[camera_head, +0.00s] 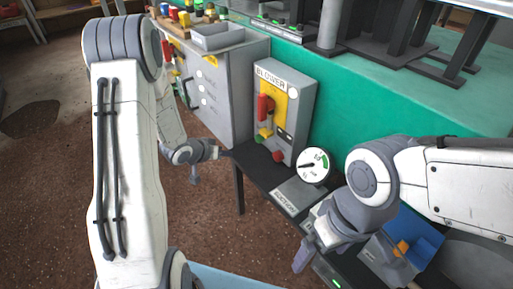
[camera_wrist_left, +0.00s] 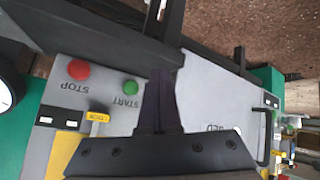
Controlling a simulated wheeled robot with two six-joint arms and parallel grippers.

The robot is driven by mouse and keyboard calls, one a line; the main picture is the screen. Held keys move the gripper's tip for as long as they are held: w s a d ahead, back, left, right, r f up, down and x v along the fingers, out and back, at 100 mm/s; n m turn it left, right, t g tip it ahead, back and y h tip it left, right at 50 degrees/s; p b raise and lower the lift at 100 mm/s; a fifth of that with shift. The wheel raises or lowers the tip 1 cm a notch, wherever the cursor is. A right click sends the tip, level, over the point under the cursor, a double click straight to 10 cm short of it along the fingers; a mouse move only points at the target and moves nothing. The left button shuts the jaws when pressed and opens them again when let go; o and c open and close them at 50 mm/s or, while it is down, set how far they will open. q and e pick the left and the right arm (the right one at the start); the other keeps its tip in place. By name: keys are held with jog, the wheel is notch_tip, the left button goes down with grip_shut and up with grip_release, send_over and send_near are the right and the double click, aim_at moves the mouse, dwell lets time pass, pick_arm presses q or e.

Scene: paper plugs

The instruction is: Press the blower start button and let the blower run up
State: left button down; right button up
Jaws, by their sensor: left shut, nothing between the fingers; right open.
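The grey blower box (camera_head: 299,92), labelled BLOWER, stands against the green bench side with a yellow panel on its front. In the left wrist view the green START button (camera_wrist_left: 130,88) and the red STOP button (camera_wrist_left: 78,69) show, with their labels upside down. The red button also shows low on the box in the head view (camera_head: 278,156). My left gripper (camera_head: 226,153) is shut and empty, left of the box's lower front. In the wrist view its fingers (camera_wrist_left: 162,74) appear right beside the START button; contact cannot be told. My right gripper (camera_head: 312,252) is open, low in front of the shelf.
A round gauge (camera_head: 313,165) stands right of the box; its needle points left, away from the green sector. A grey cabinet (camera_head: 232,75) stands left of the box. A blue bin (camera_head: 418,240) lies near my right arm. Brown floor is open at left.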

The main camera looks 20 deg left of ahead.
aim_at(258, 139)
dwell(0.3)
pick_arm(q)
jog(key=w+d, duration=0.2)
jog(key=w+d+b, duration=0.1)
jog(key=w+d, duration=0.1)
jog(key=shift+w, duration=0.4)
jog(key=shift+w+d+r, duration=0.15)
jog(key=shift+w+d, duration=0.25)
jog(key=shift+w, duration=0.25)
jog(key=shift+w+d+p, duration=0.3)
jog(key=shift+w, duration=0.1)
dwell(1.1)
jog(key=shift+w+d+p, duration=0.2)
jog(key=shift+w+p, duration=0.05)
jog(key=shift+p, duration=0.1)
jog(key=shift+w, duration=0.1)
